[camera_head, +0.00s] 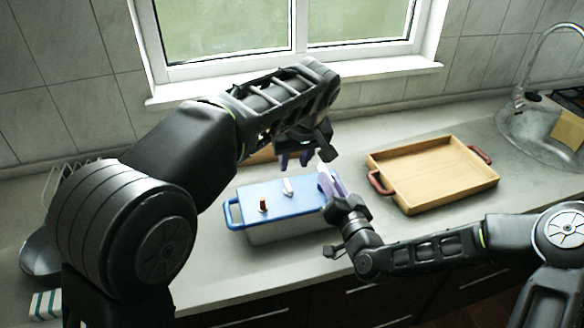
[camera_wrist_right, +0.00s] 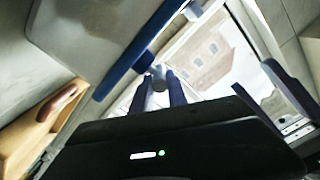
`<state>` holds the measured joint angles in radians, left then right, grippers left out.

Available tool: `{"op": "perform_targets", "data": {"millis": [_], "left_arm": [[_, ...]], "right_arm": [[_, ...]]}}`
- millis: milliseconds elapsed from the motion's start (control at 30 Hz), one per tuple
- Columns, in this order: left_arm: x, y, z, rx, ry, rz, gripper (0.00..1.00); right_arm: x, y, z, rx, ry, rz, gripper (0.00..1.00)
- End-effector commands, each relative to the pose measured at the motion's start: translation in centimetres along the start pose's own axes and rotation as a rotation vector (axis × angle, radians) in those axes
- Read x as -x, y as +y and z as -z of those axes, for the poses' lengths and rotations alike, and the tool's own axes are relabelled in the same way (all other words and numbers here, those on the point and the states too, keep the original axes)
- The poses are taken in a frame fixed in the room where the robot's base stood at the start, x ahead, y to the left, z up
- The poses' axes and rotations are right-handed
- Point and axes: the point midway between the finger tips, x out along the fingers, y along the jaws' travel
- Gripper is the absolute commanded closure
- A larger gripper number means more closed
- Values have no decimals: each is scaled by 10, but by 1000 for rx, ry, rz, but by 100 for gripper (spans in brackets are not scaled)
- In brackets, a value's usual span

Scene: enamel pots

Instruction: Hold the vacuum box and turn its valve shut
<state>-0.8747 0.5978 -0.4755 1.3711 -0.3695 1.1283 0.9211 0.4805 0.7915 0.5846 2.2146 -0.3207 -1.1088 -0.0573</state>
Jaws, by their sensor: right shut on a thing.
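The vacuum box (camera_head: 285,232) is a clear container with a blue lid (camera_head: 270,207), standing on the counter. A white valve (camera_head: 288,187) and an orange-brown knob (camera_head: 263,205) sit on the lid. A blue handle (camera_head: 232,214) sticks out at its left end. My right gripper (camera_head: 328,183) is shut on the handle at the box's right end; its fingers mostly hide that handle. The right wrist view shows the purple fingers (camera_wrist_right: 158,92) closed there, by a blue edge of the box (camera_wrist_right: 135,55). My left gripper (camera_head: 294,160) is open and empty above and behind the valve, pointing down.
A wooden tray (camera_head: 435,175) with brown handles lies right of the box. A sink with a faucet (camera_head: 520,95) is at the far right. A dish rack (camera_head: 70,175) and a dark pan (camera_head: 38,255) are at the left. The window sill bounds the back.

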Motion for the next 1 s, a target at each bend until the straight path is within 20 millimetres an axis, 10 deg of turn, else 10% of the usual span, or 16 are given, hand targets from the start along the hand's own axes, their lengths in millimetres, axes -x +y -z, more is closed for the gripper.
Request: {"op": "perform_targets", "data": {"millis": [400,433,700,1000], "left_arm": [[4,0,0,0,0,0,67],[4,0,0,0,0,0,67],[3,0,0,0,0,0,67],[3,0,0,0,0,0,67]], "right_arm": [[0,1,0,0,1,-1,100],[0,0,0,0,1,-1,79],[0,0,0,0,0,-1,57],[1,0,0,0,0,0,55]]}}
